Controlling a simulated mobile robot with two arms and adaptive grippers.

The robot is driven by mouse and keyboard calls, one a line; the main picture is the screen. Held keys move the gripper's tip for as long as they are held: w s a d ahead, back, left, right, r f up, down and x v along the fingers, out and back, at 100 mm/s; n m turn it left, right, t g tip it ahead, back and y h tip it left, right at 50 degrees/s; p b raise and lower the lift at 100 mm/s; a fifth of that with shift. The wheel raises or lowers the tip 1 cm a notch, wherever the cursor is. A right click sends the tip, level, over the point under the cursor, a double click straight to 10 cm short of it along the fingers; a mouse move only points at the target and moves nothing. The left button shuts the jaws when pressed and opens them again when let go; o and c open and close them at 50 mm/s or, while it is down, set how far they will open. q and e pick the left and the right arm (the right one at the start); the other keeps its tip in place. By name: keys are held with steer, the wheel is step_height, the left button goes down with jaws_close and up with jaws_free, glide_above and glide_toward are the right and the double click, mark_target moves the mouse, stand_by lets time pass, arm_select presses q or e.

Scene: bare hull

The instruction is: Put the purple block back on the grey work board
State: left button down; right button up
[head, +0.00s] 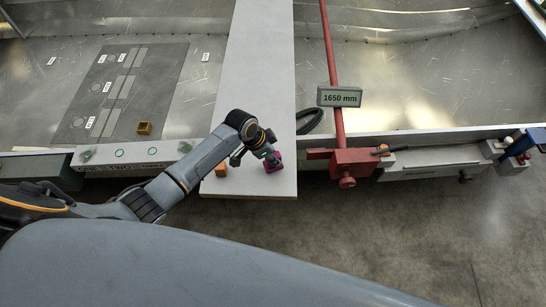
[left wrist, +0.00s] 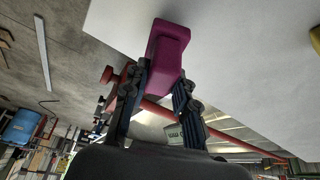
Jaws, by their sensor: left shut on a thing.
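The purple block (head: 275,168) is at the near end of a long pale grey board (head: 262,70), which I take as the work board. My left gripper (head: 269,157) is shut on the block. In the left wrist view, the purple block (left wrist: 167,55) sits between both fingers (left wrist: 160,88), its outer end in front of the pale board surface (left wrist: 240,60). I cannot tell whether the block touches the board. My right gripper is in neither view.
An orange block (head: 221,170) stands on the board, left of the purple one. A dark panel (head: 150,85) with a brass-coloured box (head: 144,128) lies left. A red bar (head: 330,45) with a 1650 mm sign (head: 340,97) and red clamp (head: 352,161) stand right. The board's far part is clear.

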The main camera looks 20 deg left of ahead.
arm_select(q)
steer(key=shift+f, duration=0.7)
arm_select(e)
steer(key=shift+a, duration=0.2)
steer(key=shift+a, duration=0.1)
arm_select(q)
steer(key=c, duration=1.1)
jaws_free()
steer(key=shift+f, duration=0.1)
steer(key=shift+o, duration=0.2)
steer(key=shift+s+a+r, duration=0.1)
steer(key=shift+a+r, duration=0.05)
steer(key=shift+r, duration=0.25)
steer(key=v, duration=1.1)
steer(key=shift+r, duration=0.25)
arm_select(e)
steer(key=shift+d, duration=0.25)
